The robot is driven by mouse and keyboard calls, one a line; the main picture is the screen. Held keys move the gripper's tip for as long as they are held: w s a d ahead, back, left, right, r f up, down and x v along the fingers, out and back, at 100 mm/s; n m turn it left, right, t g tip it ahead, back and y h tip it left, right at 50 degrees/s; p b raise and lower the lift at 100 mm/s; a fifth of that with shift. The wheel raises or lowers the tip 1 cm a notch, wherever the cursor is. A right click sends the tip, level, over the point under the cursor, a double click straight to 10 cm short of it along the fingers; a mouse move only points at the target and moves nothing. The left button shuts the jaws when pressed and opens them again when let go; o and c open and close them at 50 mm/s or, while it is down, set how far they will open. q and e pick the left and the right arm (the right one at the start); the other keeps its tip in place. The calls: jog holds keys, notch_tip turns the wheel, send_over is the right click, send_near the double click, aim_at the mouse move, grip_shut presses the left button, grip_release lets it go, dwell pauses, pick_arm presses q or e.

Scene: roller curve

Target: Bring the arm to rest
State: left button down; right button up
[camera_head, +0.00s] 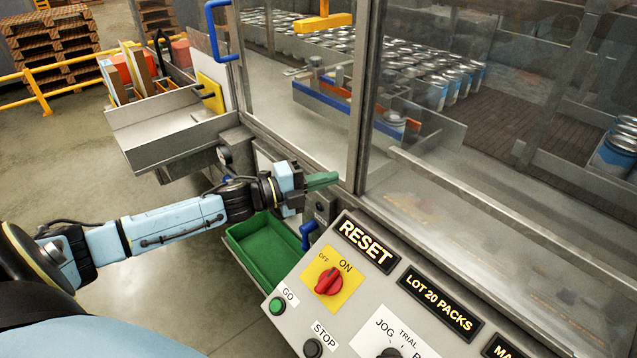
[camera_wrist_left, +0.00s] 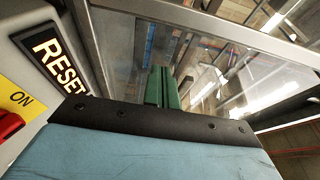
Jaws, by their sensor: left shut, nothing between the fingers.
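My left arm comes in from the left in the head view, stretched out toward the machine. My left gripper (camera_head: 322,180) has green fingers, shut with nothing between them. It is in front of the machine's clear guard panel (camera_head: 300,120), above and left of the control panel (camera_head: 375,290). In the left wrist view the green fingers (camera_wrist_left: 162,88) lie together and point toward the clear panel. I cannot tell whether they touch it. My right gripper is in neither view.
The control panel carries a red switch (camera_head: 329,282), a green button (camera_head: 277,306) and a RESET label (camera_head: 366,243). A green bin (camera_head: 262,250) is below my gripper. A metal tray (camera_head: 165,125) juts out at left. Cans (camera_head: 440,85) stand behind the guard. Floor at left is open.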

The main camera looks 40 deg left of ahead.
pick_arm(q)
jog(key=shift+v, duration=0.85)
